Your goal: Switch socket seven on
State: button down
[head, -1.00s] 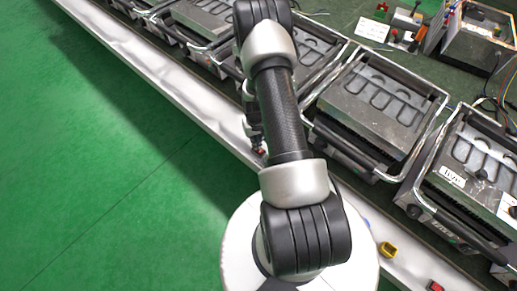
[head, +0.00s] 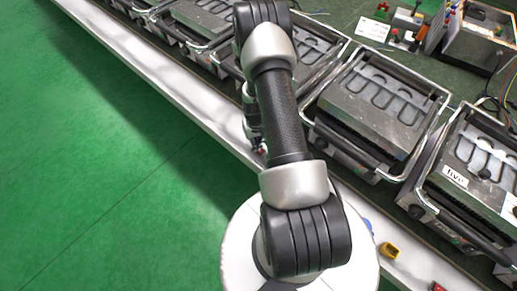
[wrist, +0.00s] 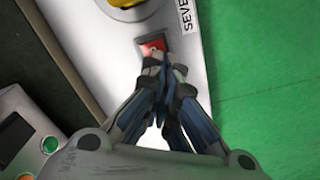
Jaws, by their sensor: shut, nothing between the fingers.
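A red rocker switch (wrist: 152,46) is set in a white rail (wrist: 108,58) in the wrist view, beside a label (wrist: 187,14) reading "SEVE", cut off by the frame edge. A yellow socket (wrist: 127,3) sits just above the switch at the top edge. My gripper (wrist: 157,70) is shut and empty, its fingertips at the lower edge of the switch. I cannot tell whether they touch or press it. The switch's lower part is partly hidden by the fingers. In the head view my gripper (head: 256,140) is low over the rail, mostly hidden behind my arm.
Several metal grill-like heating units (head: 375,110) line the bench to the right of the rail. Another yellow socket (head: 389,250) and a red switch (head: 437,287) are on the rail at lower right. The green floor (head: 100,150) at left is clear.

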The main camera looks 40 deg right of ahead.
jog(key=shift+r+p, duration=2.25)
jog(key=shift+r, duration=1.2)
